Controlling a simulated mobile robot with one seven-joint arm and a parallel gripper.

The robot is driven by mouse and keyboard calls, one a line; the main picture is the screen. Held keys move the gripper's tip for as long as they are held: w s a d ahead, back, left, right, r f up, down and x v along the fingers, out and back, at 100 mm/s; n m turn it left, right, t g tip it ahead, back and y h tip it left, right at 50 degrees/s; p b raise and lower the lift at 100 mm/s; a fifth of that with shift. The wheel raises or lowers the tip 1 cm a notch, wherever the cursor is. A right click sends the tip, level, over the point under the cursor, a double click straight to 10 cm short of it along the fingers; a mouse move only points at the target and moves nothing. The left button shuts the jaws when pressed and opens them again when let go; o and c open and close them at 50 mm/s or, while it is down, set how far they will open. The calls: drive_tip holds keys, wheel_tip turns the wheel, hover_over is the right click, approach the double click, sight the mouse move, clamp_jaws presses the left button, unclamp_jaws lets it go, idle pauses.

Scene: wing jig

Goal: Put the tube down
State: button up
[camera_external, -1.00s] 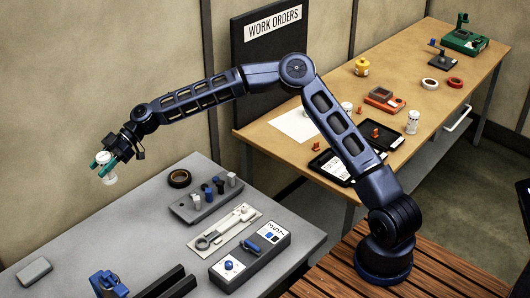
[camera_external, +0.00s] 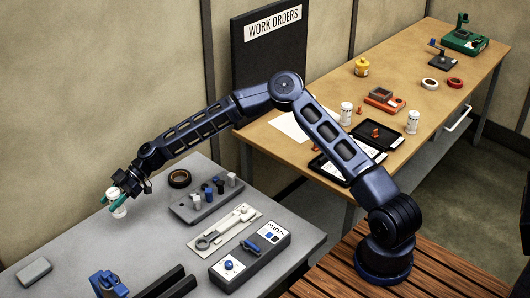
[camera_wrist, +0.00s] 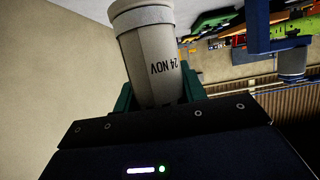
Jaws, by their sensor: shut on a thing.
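The tube (camera_external: 117,197) is a white cylinder with a wider cap end. In the wrist view the tube (camera_wrist: 158,62) carries the print "24 NOV". My gripper (camera_external: 121,200) is shut on it with green fingers, which also show on both sides of the tube in the wrist view (camera_wrist: 156,92). In the outside view the tube is slightly tilted, over the far left part of the grey table (camera_external: 110,240). I cannot tell exactly how far its lower end is from the surface.
A black tape ring (camera_external: 180,178), a grey block with several pegs (camera_external: 188,211), a caliper tray (camera_external: 226,229) and a switch box (camera_external: 245,266) stand right of the tube. A grey block (camera_external: 34,272) and a blue clamp (camera_external: 107,285) are nearer the front. The tabletop between is clear.

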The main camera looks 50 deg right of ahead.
sight(116, 215)
drive_tip(key=shift+f, duration=3.5)
drive_tip(key=shift+f, duration=0.1)
drive_tip(key=o, duration=1)
drive_tip(key=v, duration=1.2)
